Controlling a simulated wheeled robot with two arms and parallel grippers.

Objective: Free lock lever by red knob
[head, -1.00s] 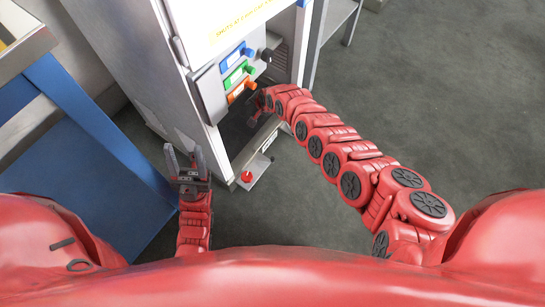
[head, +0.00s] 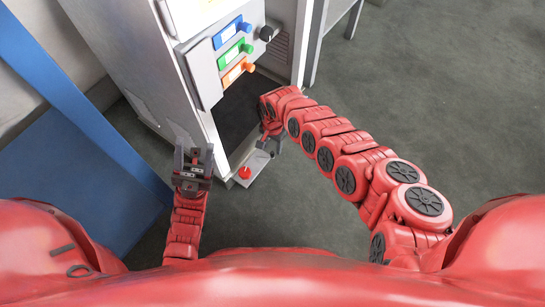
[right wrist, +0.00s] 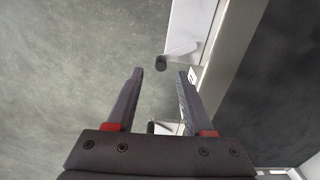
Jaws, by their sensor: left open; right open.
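The red knob (head: 245,172) sits on a pale plate at the foot of the dispenser (head: 140,60), below its dark opening. I cannot make out the lock lever's shape. My right gripper (head: 268,146) is open, low in front of the opening, just above and right of the red knob, apart from it. No red knob shows there. My left gripper (head: 194,152) is open and empty, left of the knob.
Blue (head: 233,29), green (head: 235,54) and orange (head: 238,71) knobbed panels and a black knob (head: 266,33) are on the dispenser front, above the opening. A blue stand (head: 80,90) is at the left. The grey floor (head: 440,80) at the right is clear.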

